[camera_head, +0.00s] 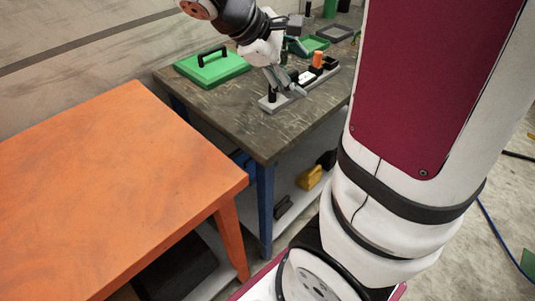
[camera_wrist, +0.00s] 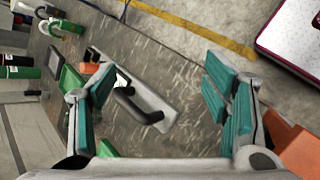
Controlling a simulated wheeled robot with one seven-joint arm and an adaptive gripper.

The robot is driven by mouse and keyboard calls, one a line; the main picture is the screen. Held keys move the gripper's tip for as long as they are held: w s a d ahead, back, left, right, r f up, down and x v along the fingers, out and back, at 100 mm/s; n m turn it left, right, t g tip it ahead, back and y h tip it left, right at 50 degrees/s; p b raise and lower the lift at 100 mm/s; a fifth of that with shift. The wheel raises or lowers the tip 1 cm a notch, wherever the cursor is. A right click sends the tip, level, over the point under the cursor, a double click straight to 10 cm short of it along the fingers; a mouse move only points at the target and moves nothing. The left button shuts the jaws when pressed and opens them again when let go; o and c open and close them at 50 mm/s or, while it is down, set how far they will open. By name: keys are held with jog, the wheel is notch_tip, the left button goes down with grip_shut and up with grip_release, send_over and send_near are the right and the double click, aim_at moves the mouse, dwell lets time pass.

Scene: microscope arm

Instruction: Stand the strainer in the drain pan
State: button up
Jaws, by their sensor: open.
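My gripper (camera_head: 277,84) is over the dark worktable, with its teal-padded fingers (camera_wrist: 160,82) spread and nothing held. In the wrist view a black handle-like piece (camera_wrist: 137,107) shows between the fingers, over a pale grey strip. I cannot tell for sure which object is the strainer. A shallow green tray (camera_head: 314,43) and a grey tray (camera_head: 335,32) lie at the back of the table; I cannot tell which, if either, is the drain pan.
A green lid-like plate with a black handle (camera_head: 212,67) lies at the table's left. A grey rack holds an orange cylinder (camera_head: 317,59). A bare orange table (camera_head: 115,180) stands at front left. The near part of the worktable (camera_head: 260,138) is clear.

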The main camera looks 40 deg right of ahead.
jog(key=s+a+m+t+y, duration=0.2)
jog(key=s+a+y, duration=0.2)
jog(key=s+a, duration=0.3)
jog(key=s+a+m+t+y, duration=0.2)
jog(key=s+a, duration=0.6)
jog(key=a, duration=0.5)
jog(key=m+y, duration=0.1)
jog(key=y, duration=0.1)
jog(key=shift+r+y, duration=0.2)
jog(key=shift+y, duration=0.2)
jog(key=shift+a, duration=0.1)
